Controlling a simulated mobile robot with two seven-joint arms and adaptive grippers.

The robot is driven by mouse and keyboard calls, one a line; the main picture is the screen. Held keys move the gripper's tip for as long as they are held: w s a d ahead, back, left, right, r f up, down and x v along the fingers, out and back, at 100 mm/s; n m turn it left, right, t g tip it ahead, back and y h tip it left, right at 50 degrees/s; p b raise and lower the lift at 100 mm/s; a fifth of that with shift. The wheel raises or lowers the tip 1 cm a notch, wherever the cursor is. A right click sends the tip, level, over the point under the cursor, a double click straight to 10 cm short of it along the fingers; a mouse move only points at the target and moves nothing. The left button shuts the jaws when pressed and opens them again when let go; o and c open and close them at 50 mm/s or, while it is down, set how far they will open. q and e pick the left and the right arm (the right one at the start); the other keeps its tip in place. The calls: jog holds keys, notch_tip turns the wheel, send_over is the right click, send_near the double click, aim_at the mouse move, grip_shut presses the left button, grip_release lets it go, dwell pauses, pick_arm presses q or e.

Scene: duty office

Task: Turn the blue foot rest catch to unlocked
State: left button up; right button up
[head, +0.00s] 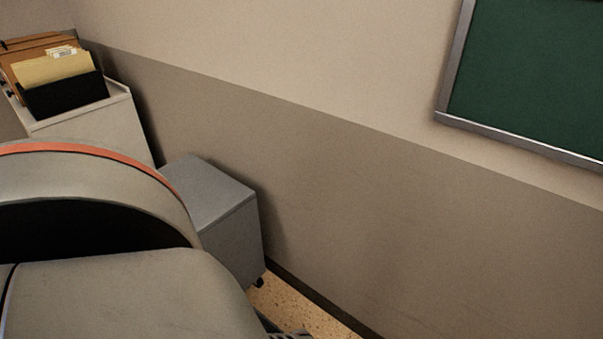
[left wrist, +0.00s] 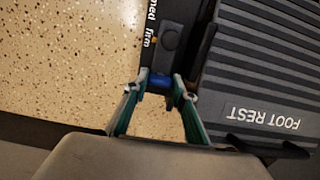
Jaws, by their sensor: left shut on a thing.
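In the left wrist view, the foot rest (left wrist: 255,75) is a dark grey ribbed pad with "FOOT REST" on it, on the right. A black strip (left wrist: 158,48) with white and orange lettering and a dark round-ended part runs along its left side. The blue catch (left wrist: 159,83) is at the strip's lower end. My left gripper (left wrist: 161,86) has its teal fingers shut on the blue catch, one on each side, hiding part of it. The catch's lock marking cannot be read for certain. My right gripper is in neither view.
Speckled floor (left wrist: 65,60) lies open left of the foot rest. In the head view a grey cabinet (head: 215,205) stands by the wall, beside a pale cabinet (head: 95,125) with a black file box (head: 65,97). A green board (head: 530,75) hangs on the wall.

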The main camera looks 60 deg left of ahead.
pick_arm(q)
jog(key=o, duration=1.1)
jog(key=shift+s, duration=0.1)
jog(key=shift+r, duration=0.1)
jog(key=shift+r, duration=3.9)
